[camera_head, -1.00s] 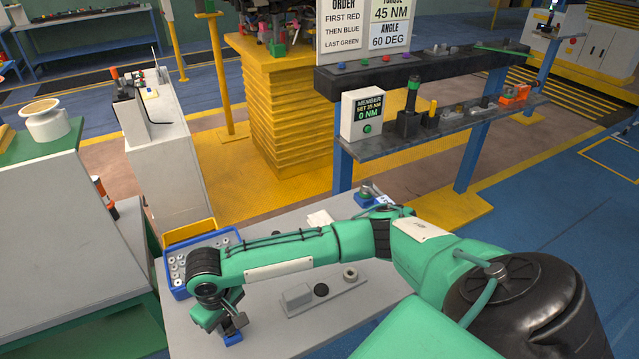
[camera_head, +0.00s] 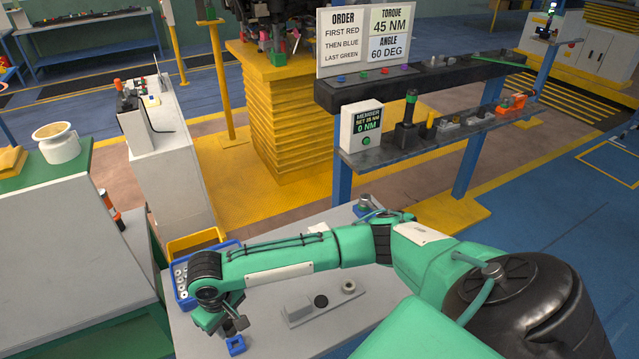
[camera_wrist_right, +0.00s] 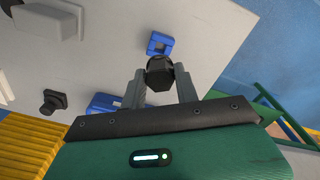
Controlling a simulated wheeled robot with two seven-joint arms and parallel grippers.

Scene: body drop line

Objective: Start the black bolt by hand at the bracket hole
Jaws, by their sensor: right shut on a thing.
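My right gripper (camera_head: 238,324) is low over the grey table (camera_head: 285,338) near its front left. In the right wrist view the gripper (camera_wrist_right: 160,88) is shut on the black bolt (camera_wrist_right: 160,72), whose dark head shows between the fingers. A small blue square piece with an opening (camera_head: 236,346) lies on the table just below the gripper. It also shows just beyond the bolt in the wrist view (camera_wrist_right: 161,43), and I see a gap between them. I cannot make out the bracket hole for certain. My left gripper is out of view.
A grey plate (camera_head: 312,314) with a block, a black disc and a ring lies right of the gripper. A blue bin (camera_head: 178,290) of small parts is behind the wrist, beside a yellow bin (camera_head: 196,240). A shelf with a torque display (camera_head: 360,128) stands behind.

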